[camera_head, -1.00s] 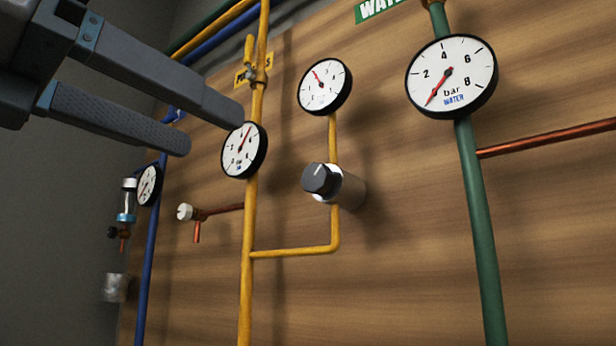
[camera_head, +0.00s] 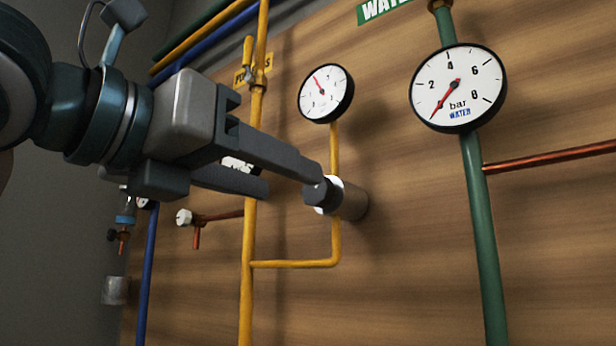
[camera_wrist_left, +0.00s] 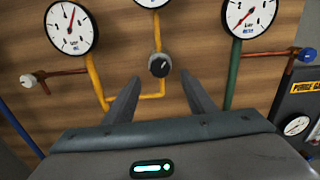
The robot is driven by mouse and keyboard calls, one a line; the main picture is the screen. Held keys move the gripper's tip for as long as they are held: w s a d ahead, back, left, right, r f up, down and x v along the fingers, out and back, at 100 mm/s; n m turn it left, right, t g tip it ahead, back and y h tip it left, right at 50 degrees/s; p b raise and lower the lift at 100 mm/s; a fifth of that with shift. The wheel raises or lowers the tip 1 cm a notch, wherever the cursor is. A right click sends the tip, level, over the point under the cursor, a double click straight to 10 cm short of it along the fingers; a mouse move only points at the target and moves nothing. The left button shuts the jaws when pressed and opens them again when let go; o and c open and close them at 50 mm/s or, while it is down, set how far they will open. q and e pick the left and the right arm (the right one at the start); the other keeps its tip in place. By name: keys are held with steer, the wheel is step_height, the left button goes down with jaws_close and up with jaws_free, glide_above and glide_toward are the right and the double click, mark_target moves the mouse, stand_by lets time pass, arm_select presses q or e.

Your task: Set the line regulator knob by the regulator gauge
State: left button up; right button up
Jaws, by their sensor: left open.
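The line regulator knob (camera_head: 318,194) has a dark cap on a silver body and sticks out from the wooden board. It also shows in the left wrist view (camera_wrist_left: 159,65), beyond and between the fingertips. The regulator gauge (camera_head: 326,93) sits above it on the yellow pipe, its red needle pointing up and left. In the left wrist view only that gauge's bottom edge (camera_wrist_left: 153,3) shows. My left gripper (camera_head: 292,180) is open and empty, its fingers reaching toward the knob; one fingertip overlaps the cap's upper edge in the head view. I cannot tell whether they touch. My right gripper is out of view.
The yellow pipe (camera_head: 247,290) runs left of the knob, with another gauge mostly hidden behind my gripper. The water gauge (camera_head: 458,88) and green pipe (camera_head: 484,235) stand to the right. A dark panel (camera_wrist_left: 300,100) is at the wrist view's right.

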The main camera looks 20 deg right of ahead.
mark_target(314, 193)
arm_select(q)
steer(key=p+x, duration=0.1)
steer(key=x, duration=0.5)
steer(key=shift+w+d+p, duration=0.1)
steer(key=shift+d+p, duration=0.1)
steer(key=shift+p, duration=0.15)
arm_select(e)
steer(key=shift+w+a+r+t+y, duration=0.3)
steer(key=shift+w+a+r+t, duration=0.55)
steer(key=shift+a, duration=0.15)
arm_select(q)
steer(key=c, duration=1)
